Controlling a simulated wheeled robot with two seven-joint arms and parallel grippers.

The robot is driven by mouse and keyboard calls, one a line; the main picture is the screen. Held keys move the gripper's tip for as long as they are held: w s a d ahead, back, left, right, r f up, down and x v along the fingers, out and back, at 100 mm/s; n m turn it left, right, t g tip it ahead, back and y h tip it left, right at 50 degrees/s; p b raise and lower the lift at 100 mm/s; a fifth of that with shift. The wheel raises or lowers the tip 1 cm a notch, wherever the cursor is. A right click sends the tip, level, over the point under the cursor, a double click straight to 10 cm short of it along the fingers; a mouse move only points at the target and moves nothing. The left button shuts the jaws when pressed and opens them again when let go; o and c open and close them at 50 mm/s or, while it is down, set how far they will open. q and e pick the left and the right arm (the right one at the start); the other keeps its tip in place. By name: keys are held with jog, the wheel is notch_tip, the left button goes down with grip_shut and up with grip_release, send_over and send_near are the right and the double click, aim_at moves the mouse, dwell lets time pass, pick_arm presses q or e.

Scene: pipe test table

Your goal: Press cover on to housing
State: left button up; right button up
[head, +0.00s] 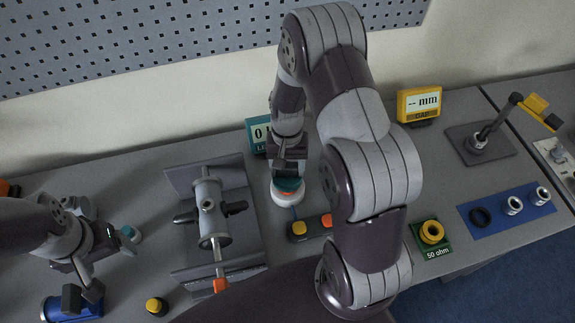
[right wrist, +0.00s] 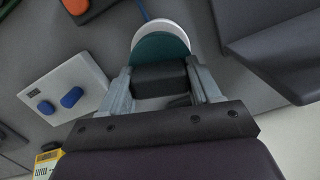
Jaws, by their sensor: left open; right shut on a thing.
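In the head view a white round body (head: 283,199) stands on the table with a teal round top (head: 288,185). I take the teal part as the cover and the white body as the housing. My right gripper (head: 287,168) is above them, pointing down. In the right wrist view it is shut on a black block (right wrist: 160,78) at the teal disc (right wrist: 162,47), whose white rim (right wrist: 178,27) shows beyond. I cannot tell whether cover and housing are fully seated. My left gripper (head: 83,293) is open at the far left, near a blue cylinder (head: 60,312).
A grey tray (head: 250,243) holding a metal pipe fitting (head: 208,203) stands left of the housing. A button box (head: 312,227) is close on its right, a teal display (head: 255,135) behind. A yellow gauge (head: 419,104) and blue mat (head: 535,211) lie further right.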

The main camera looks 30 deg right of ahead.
jog(key=shift+s+r, duration=0.15)
jog(key=shift+s, duration=0.1)
dwell(0.3)
jog(key=shift+w+p, duration=0.15)
jog(key=shift+p, duration=0.2)
jog(key=shift+f+b, duration=0.5)
jog(key=shift+f, duration=0.6)
dwell(1.1)
jog(key=shift+f, duration=0.45)
dwell(1.2)
dwell(0.5)
